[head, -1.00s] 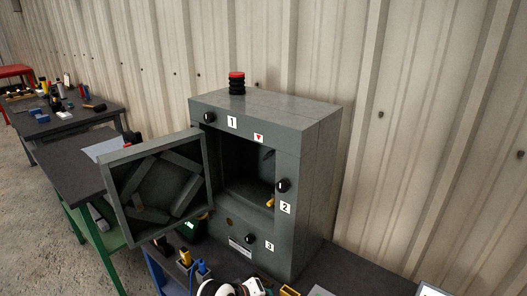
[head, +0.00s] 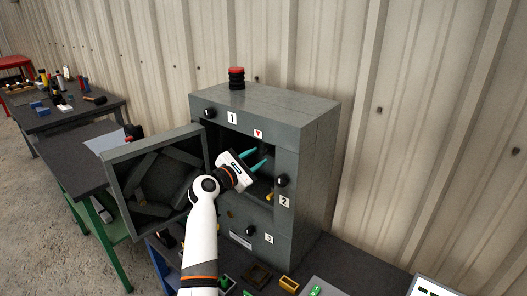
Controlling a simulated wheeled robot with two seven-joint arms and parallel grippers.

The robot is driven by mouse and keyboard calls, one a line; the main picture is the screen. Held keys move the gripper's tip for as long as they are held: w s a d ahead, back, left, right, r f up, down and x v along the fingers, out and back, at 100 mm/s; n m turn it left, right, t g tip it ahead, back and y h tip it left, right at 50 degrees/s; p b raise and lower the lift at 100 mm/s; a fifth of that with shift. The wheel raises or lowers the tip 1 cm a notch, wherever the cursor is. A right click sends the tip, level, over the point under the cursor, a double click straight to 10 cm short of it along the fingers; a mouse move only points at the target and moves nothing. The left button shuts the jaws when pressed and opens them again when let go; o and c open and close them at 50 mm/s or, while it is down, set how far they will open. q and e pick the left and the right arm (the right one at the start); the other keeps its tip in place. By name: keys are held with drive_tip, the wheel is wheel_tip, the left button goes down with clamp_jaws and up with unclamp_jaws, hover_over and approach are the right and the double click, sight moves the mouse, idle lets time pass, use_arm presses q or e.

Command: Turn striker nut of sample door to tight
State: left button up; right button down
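The grey enclosure (head: 317,150) stands on the dark bench with its front opening uncovered. Its sample door (head: 122,187) is swung open to the left, showing its ribbed inner side. A small yellow piece (head: 270,196) shows at the right edge of the opening, beside label 2; I cannot tell whether it is the striker nut or which way it is turned. My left gripper (head: 261,156) reaches up to the opening, its two teal fingers apart with nothing visible between them. They are above and left of the yellow piece. The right gripper is out of view.
Black knobs sit beside labels 1 (head: 209,113), 2 (head: 282,180) and 3 (head: 250,230). A red-topped black stack (head: 236,78) stands on the enclosure. Side tables stand left; the corrugated wall is behind.

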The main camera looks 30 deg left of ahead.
sight(265, 152)
use_arm(q)
drive_tip(key=shift+w+d, duration=0.15)
drive_tip(key=shift+w, duration=1.95)
clamp_jaws()
